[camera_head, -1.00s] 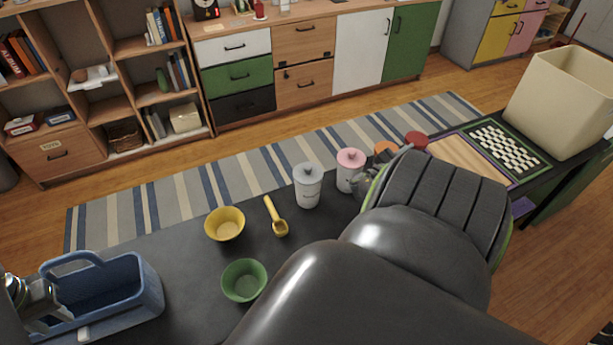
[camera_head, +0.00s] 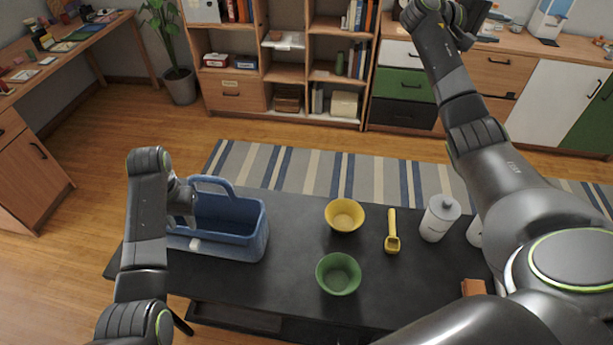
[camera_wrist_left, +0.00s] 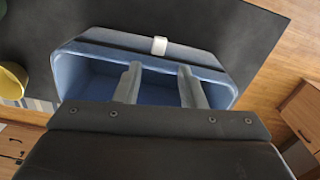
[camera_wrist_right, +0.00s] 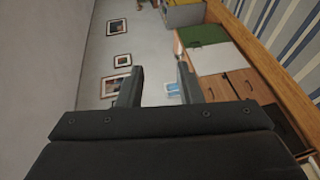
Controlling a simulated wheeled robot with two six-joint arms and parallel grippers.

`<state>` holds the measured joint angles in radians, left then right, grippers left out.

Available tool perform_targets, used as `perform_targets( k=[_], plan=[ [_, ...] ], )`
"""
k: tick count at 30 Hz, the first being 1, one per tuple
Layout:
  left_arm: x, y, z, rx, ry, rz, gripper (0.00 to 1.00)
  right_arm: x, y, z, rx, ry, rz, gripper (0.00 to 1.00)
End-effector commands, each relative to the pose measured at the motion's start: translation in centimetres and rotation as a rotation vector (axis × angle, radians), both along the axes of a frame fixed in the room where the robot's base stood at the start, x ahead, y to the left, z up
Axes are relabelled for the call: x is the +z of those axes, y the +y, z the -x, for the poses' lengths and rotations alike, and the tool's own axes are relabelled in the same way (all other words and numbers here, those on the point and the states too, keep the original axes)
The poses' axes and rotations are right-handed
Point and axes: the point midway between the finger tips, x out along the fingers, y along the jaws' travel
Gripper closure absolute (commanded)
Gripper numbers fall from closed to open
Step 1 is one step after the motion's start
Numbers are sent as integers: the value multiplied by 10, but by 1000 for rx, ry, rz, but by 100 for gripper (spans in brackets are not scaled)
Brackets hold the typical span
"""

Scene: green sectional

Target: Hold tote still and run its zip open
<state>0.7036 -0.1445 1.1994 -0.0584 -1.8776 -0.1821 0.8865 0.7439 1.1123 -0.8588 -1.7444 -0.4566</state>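The blue tote (camera_head: 258,235) stands upright at the left of the dark table, its arched handle at the back. A small white tab (camera_head: 195,245) sits on its front rim and also shows in the left wrist view (camera_wrist_left: 159,46). The tote's top looks open, with its blue inside visible. My left gripper (camera_wrist_left: 160,70) is open, its fingers apart over the tote's opening. Nothing shows between them; whether they touch the tote is unclear. My right gripper (camera_wrist_right: 160,68) is open and empty, raised high and far from the tote, facing a wall.
The table (camera_head: 290,240) is bare between tote and bowls. A striped rug (camera_head: 300,170) lies behind.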

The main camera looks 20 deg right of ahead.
Motion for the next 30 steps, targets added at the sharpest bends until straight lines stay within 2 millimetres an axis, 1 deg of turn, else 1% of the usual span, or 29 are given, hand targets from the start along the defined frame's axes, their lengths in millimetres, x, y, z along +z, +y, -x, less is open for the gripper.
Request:
perform_targets(
  k=[1, 2, 3, 5, 6, 9, 10, 11, 12, 13, 14, 15, 17, 20, 21, 23, 24, 25, 26, 27, 29, 30],
  plan=[
    [0, 0, 0, 0, 0, 0, 64, 29, 11, -7, 17, -70, 0, 67],
    [0, 0, 0, 0, 0, 0, 64, 44, 17, -10, 24, -107, -1, 67],
    [0, 0, 0, 0, 0, 0, 64, 64, 25, -12, 34, -156, -2, 67],
    [0, 0, 0, 0, 0, 0, 64, 91, 36, -14, 48, -221, -3, 67],
    [0, 0, 0, 0, 0, 0, 64, 108, 44, -14, 57, -264, -6, 67],
    [0, 0, 0, 0, 0, 0, 64, 146, 61, -14, 82, -364, -12, 67],
    [0, 0, 0, 0, 0, 0, 64, 156, 67, -14, 90, -394, -16, 67],
    [0, 0, 0, 0, 0, 0, 64, 165, 73, -15, 100, -427, -23, 67],
    [0, 0, 0, 0, 0, 0, 64, 174, 85, -19, 124, -475, -42, 67],
    [0, 0, 0, 0, 0, 0, 64, 174, 98, -26, 147, -512, -66, 67],
    [0, 0, 0, 0, 0, 0, 64, 167, 108, -33, 164, -534, -92, 67],
    [0, 0, 0, 0, 0, 0, 64, 156, 118, -43, 181, -554, -123, 67],
    [0, 0, 0, 0, 0, 0, 64, 139, 132, -56, 202, -577, -167, 67],
    [0, 0, 0, 0, 0, 0, 64, 105, 157, -76, 230, -602, -247, 67],
    [0, 0, 0, 0, 0, 0, 64, 89, 167, -83, 237, -610, -282, 67],
    [0, 0, 0, 0, 0, 0, 64, 64, 185, -94, 247, -620, -339, 67],
    [0, 0, 0, 0, 0, 0, 64, 46, 197, -100, 252, -626, -378, 67],
    [0, 0, 0, 0, 0, 0, 64, 32, 207, -105, 255, -631, -411, 67],
    [0, 0, 0, 0, 0, 0, 64, 17, 217, -109, 254, -634, -443, 67],
    [0, 0, 0, 0, 0, 0, 64, -2, 232, -114, 254, -639, -487, 67],
    [0, 0, 0, 0, 0, 0, 64, -30, 254, -119, 246, -644, -555, 67],
    [0, 0, 0, 0, 0, 0, 64, -49, 269, -121, 239, -646, -600, 67]
  ],
)
